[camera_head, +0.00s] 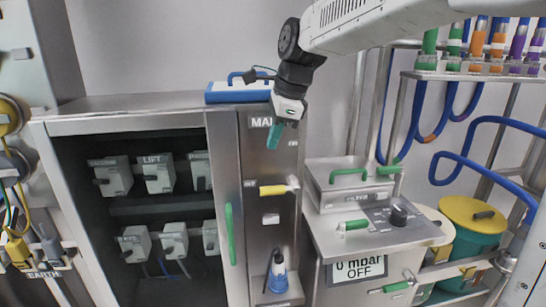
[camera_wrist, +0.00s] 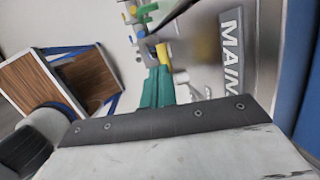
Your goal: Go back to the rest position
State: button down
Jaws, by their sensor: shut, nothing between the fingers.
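My gripper (camera_head: 276,134) hangs pointing down in front of the upper part of the steel panel (camera_head: 258,160), beside the MAIN label. Its teal fingers are shut and empty. In the wrist view the green fingers (camera_wrist: 158,88) are together, with a yellow handle (camera_wrist: 164,56) showing just past their tips. In the head view that yellow handle (camera_head: 273,190) sits lower on the panel, apart from the gripper. My arm reaches in from the upper right.
An open cabinet (camera_head: 125,124) with several grey switch boxes is at the left, with a green-handled door (camera_head: 229,234). A blue-and-white case (camera_head: 240,95) lies on top, behind my wrist. A filter unit (camera_head: 360,222), blue hoses (camera_head: 486,122) and bins (camera_head: 470,215) stand right. A wood-panelled frame (camera_wrist: 62,88) shows in the wrist view.

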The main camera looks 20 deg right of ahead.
jog(key=s+d+f+n+h, duration=0.1)
jog(key=s+d+f+n, duration=0.2)
jog(key=s+n, duration=0.3)
jog(key=s+d+f+n, duration=0.3)
jog(key=s+n, duration=0.4)
jog(key=s, duration=0.7)
jog(key=s+d+f+n+g+h, duration=0.1)
jog(key=s+d+f+n, duration=0.2)
jog(key=s+n, duration=0.3)
jog(key=s, duration=0.4)
jog(key=shift+s+f+n+h, duration=0.2)
jog(key=shift+s+n+h, duration=0.1)
